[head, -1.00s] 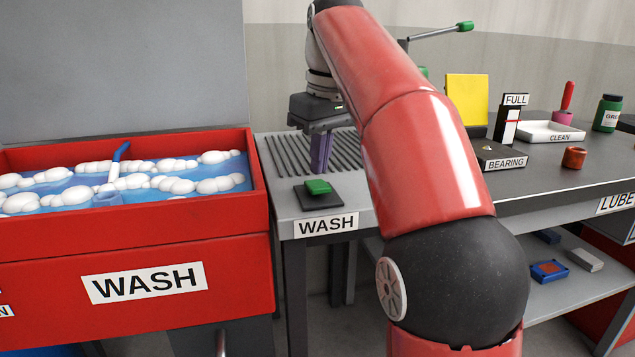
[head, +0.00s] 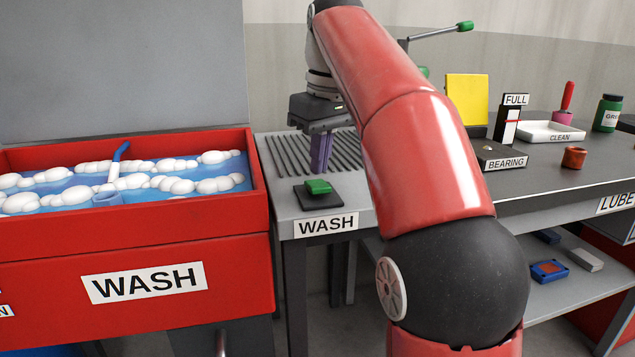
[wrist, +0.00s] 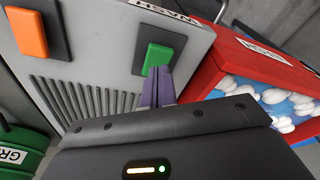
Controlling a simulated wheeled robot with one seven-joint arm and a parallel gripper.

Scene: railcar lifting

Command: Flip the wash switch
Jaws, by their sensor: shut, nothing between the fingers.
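The wash switch (head: 318,187) is a green rocker on a dark plate at the front of the grey panel, just above the WASH label (head: 326,225). It also shows in the wrist view (wrist: 159,56). My gripper (head: 320,170) points down just behind the switch in the head view, its purple fingers shut and empty. In the wrist view the closed fingertips (wrist: 157,72) overlap the near edge of the green rocker. I cannot tell whether they touch it.
The red wash tank (head: 130,245) with foamy water stands left of the panel. An orange switch (wrist: 28,32) sits beside the green one in the wrist view. A dark bench (head: 530,195) with a bearing block, clean tray and jar lies to the right.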

